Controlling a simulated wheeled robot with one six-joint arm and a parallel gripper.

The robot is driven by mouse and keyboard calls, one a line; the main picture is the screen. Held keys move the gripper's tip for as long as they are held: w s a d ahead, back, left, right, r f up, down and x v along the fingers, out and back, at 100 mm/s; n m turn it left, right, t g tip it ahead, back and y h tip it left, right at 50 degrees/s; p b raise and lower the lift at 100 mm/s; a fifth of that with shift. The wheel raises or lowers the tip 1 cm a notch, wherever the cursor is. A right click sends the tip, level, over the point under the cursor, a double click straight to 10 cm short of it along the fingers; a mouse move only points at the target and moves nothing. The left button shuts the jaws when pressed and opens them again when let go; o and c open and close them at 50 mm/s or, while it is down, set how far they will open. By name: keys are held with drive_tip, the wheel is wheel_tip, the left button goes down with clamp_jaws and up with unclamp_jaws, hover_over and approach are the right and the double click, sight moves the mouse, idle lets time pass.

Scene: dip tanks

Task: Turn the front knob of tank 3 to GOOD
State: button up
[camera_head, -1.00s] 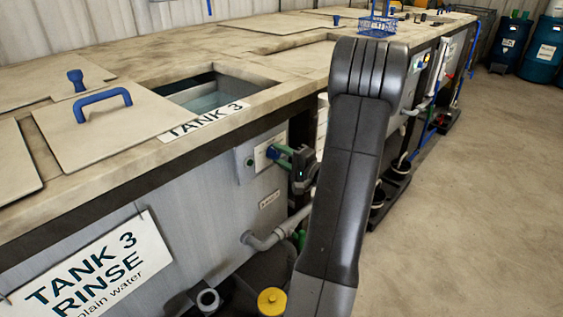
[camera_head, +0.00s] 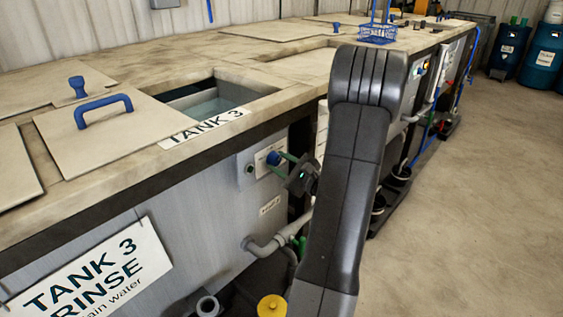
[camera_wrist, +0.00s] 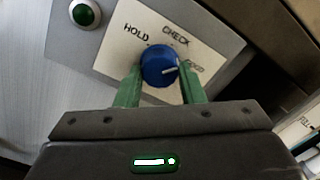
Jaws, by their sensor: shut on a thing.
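The blue front knob (camera_wrist: 160,66) of tank 3 sits on a white label plate (camera_wrist: 118,52) marked HOLD, CHECK and a third word at the right. That third word is partly covered by a finger and looks like GOOD. The white mark on the knob points right, toward that third word. My gripper (camera_wrist: 158,85) is shut on the knob, with a green finger on each side. In the head view the knob (camera_head: 273,158) shows at the plate on the tank front, with my gripper (camera_head: 284,166) tilted at it. My arm hides part of the panel's right side.
A round green button (camera_wrist: 86,14) is left of the plate. Below the panel are a grey pipe (camera_head: 262,246) and a yellow cap (camera_head: 271,306). The tank top overhangs above, with an open hatch (camera_head: 215,100). Open floor (camera_head: 480,200) lies right.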

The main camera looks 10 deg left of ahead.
drive_tip(key=shift+s+m+p, duration=0.1)
drive_tip(key=shift+m+p, duration=0.6)
drive_tip(key=shift+m, duration=1.4)
drive_tip(key=shift+f, duration=0.1)
drive_tip(key=o, duration=1)
drive_tip(key=v, duration=1.3)
drive_tip(key=shift+s+d+b, duration=0.25)
drive_tip(key=shift+s+b, duration=0.05)
drive_tip(key=shift+b, duration=0.05)
drive_tip(key=x, duration=1.4)
drive_tip(key=shift+d+p, duration=0.1)
drive_tip(key=shift+p, duration=0.3)
